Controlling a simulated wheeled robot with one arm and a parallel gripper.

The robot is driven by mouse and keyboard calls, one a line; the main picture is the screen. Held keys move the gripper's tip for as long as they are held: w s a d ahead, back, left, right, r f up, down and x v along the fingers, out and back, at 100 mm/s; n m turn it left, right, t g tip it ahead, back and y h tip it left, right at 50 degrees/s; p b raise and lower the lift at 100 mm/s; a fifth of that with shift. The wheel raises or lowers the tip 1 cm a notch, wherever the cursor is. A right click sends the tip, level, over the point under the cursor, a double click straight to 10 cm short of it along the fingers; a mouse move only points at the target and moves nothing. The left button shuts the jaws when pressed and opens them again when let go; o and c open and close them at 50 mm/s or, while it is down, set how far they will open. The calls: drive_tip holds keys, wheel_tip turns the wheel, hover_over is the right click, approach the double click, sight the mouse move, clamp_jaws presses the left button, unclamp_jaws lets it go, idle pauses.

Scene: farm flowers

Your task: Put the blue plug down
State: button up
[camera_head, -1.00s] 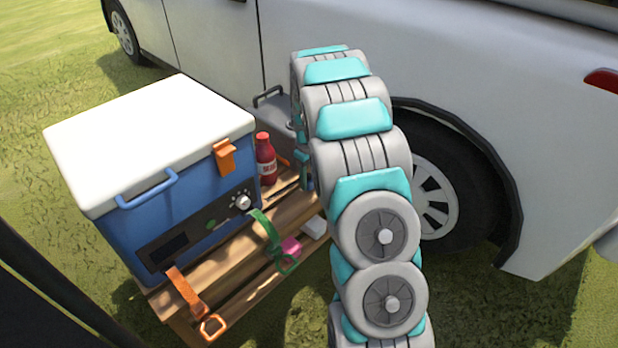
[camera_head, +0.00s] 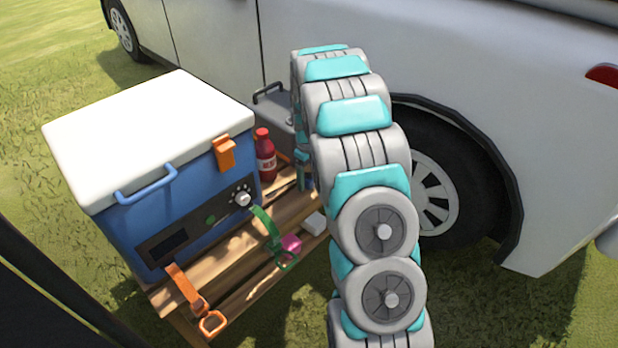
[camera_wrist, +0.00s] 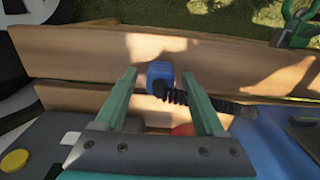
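The blue plug (camera_wrist: 160,75) with its black ribbed cable end is in the wrist view, at the wooden slats. My gripper (camera_wrist: 159,73) has its two teal fingers spread on either side of the plug, with a visible gap on each side. The fingers do not appear to touch it. The cable runs off to the right along the slats. In the head view my arm hides most of the gripper, and I cannot clearly make out the plug there.
A blue cooler (camera_head: 190,215) with a white lid stands on the wooden bench (camera_head: 235,275). A red bottle (camera_head: 265,158), green strap (camera_head: 266,228), pink item (camera_head: 291,244), white block (camera_head: 314,223) and orange strap (camera_head: 188,290) are nearby. A white vehicle (camera_head: 480,70) stands behind.

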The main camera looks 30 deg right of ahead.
sight(309, 174)
drive_tip(key=shift+r, duration=0.1)
wheel_tip(309, 174, up, 12)
drive_tip(key=s+a+r+m, duration=0.1)
drive_tip(key=s+a+r, duration=0.45)
drive_tip(key=s, duration=0.25)
drive_tip(key=s+a+m, duration=0.1)
drive_tip(key=s+a, duration=0.3)
drive_tip(key=s, duration=0.7)
drive_tip(key=s+a+m+g, duration=0.1)
drive_tip(key=s+a, duration=0.3)
drive_tip(key=s, duration=0.7)
drive_tip(key=s+a+m, duration=0.1)
drive_tip(key=s+a, duration=0.3)
drive_tip(key=s, duration=0.7)
drive_tip(key=shift+g+b, duration=0.35)
drive_tip(key=shift+g, duration=0.05)
drive_tip(key=shift+f, duration=0.1)
